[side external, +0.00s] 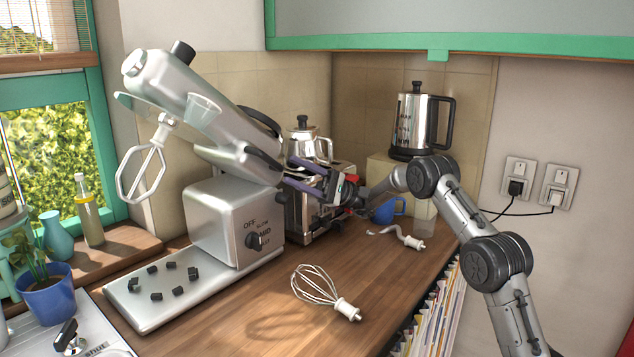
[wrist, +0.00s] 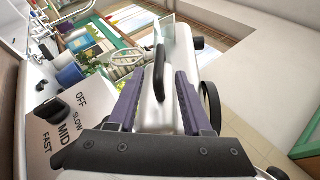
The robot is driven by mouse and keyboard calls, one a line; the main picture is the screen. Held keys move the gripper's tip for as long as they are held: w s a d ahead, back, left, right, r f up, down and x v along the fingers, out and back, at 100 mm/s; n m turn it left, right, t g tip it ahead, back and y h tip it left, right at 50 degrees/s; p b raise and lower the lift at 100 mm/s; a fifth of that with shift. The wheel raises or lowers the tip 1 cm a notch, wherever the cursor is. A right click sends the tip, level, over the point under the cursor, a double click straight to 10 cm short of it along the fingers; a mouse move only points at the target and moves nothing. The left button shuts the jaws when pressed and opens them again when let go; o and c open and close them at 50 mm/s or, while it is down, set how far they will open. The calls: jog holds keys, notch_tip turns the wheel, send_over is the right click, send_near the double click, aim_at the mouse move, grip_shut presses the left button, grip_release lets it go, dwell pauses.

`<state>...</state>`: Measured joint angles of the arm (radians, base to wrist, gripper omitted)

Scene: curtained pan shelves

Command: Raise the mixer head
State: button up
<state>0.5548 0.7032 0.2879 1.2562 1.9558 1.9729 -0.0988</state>
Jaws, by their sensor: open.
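The silver stand mixer stands on the wooden counter, and its head (side external: 205,105) is tilted up, with the beater (side external: 146,165) hanging from its raised front end. The head also shows in the wrist view (wrist: 185,60). The mixer body (side external: 215,215) carries a speed knob (side external: 254,241) marked OFF, SLOW, MID and FAST. My gripper (side external: 292,172) is open at the rear of the head, near its hinge end. In the wrist view its two purple fingers (wrist: 157,95) lie either side of part of the head and a black handle. I cannot tell whether they touch it.
A whisk (side external: 325,290) and a dough hook (side external: 400,237) lie on the counter (side external: 270,310). A toaster, a steel pot (side external: 310,140) and a kettle (side external: 418,122) stand behind my gripper. A potted plant (side external: 46,290) stands at the left. The front middle of the counter is mostly clear.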

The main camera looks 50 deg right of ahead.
jog(key=v, duration=0.6)
jog(key=shift+d, duration=0.2)
jog(key=shift+s, duration=0.15)
dwell(0.5)
jog(key=s+a+r+n+g+h, duration=0.1)
jog(key=s+a+g+h, duration=0.35)
jog(key=a, duration=0.65)
jog(key=s+a+r+n+g+h, duration=0.1)
jog(key=s+a+n+g+h, duration=0.15)
jog(key=s+a+h, duration=0.6)
jog(key=s+a+f+n+g+h, duration=0.1)
jog(key=s+a+f+n+h, duration=0.2)
jog(key=s, duration=0.6)
jog(key=s+d+f+n+t+h, duration=0.1)
jog(key=s+d+f+n+h, duration=0.1)
jog(key=s, duration=0.4)
jog(key=s+d+f+n+t+h, duration=0.2)
jog(key=s+d+f+h, duration=0.1)
jog(key=s, duration=0.3)
jog(key=shift+s+d+f+h, duration=0.4)
jog(key=shift+d+f, duration=0.1)
jog(key=shift+d, duration=0.2)
